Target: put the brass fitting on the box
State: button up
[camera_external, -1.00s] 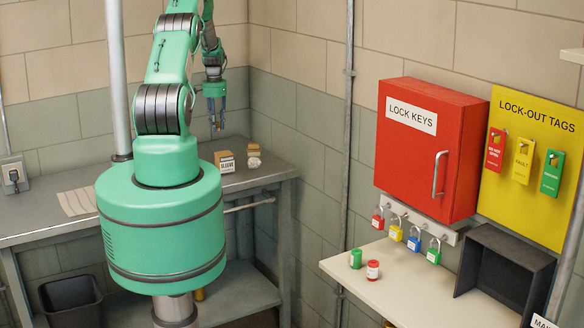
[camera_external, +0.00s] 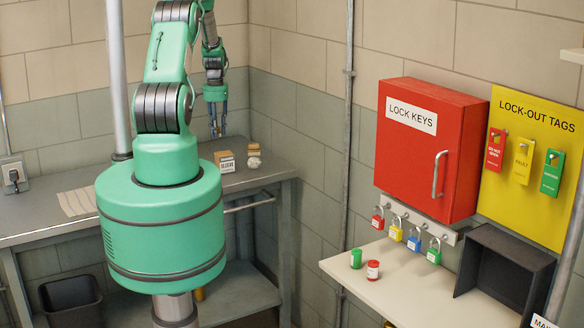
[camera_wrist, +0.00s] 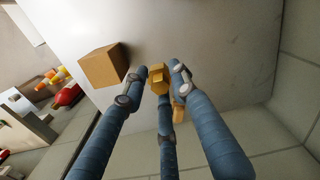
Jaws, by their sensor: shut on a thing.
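In the wrist view my gripper (camera_wrist: 162,80) has its blue fingers closed around a small gold-coloured brass fitting (camera_wrist: 157,77). A plain brown cardboard box (camera_wrist: 102,65) stands on the pale surface to the left of the fingertips, apart from the fitting. In the external view my gripper (camera_external: 218,128) points down above the back bench, near a labelled cardboard box (camera_external: 225,162). The fitting is too small to make out there. I cannot tell whether this labelled box is the one in the wrist view.
A small brown item (camera_external: 252,149) and a whitish item (camera_external: 254,163) stand at the right of the bench (camera_external: 80,228). An orange-brown piece (camera_wrist: 179,113) shows behind a finger. Walls close off the back. A red key cabinet (camera_external: 425,150) hangs at right.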

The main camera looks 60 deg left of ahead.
send_near(224, 154)
jog(key=s+d+f, duration=0.1)
jog(key=s+d, duration=0.9)
jog(key=d, duration=0.2)
jog(key=shift+f+n+p, duration=0.15)
jog(key=shift+n+p, duration=0.15)
jog(key=shift+n, duration=0.1)
jog(key=w+a+p, duration=0.1)
jog(key=w+a, duration=0.2)
jog(key=a, duration=0.1)
jog(key=w+a+f, duration=0.1)
jog(key=w+a, duration=0.3)
jog(key=w+a+p, duration=0.1)
jog(key=w+a, duration=0.2)
jog(key=a, duration=0.1)
jog(key=shift+w+a+f+p, duration=0.1)
jog(key=shift+w+f+p, duration=0.05)
jog(key=shift+f+p, duration=0.15)
grip_shut()
jog(key=shift+f+p, duration=0.4)
jog(key=shift+f, duration=1.35)
jog(key=shift+f, duration=0.1)
